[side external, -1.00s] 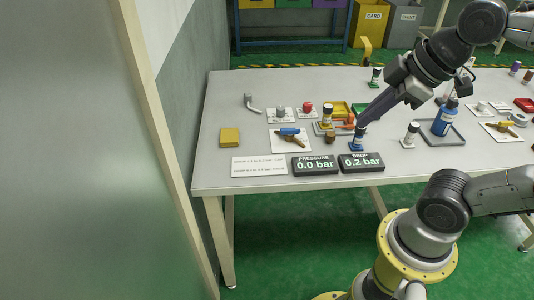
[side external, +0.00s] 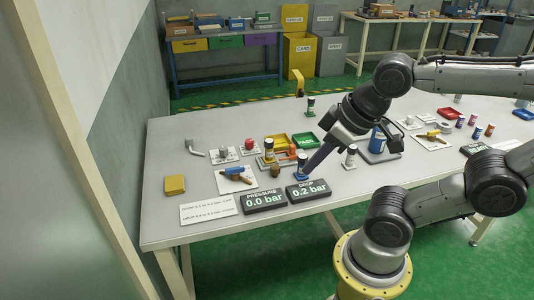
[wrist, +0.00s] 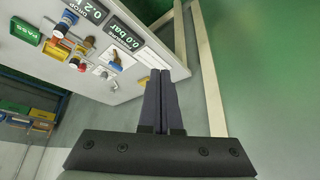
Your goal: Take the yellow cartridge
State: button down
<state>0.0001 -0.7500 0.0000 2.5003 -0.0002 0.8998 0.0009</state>
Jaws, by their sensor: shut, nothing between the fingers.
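My gripper (side external: 308,171) is shut and empty. In that view its fingertips overlap a blue-based cartridge (side external: 302,163), to the right of the yellow-topped one; I cannot tell whether they touch. In the wrist view the shut fingers (wrist: 160,72) are seen against the table edge and floor. The yellow-topped cartridge is too small to pick out surely there.
Pressure (side external: 264,200) and drop (side external: 308,188) displays stand at the front edge. A yellow block (side external: 175,185) lies left.

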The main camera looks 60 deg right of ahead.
dwell(0.3)
jog(key=shift+c, duration=2.1)
grip_release()
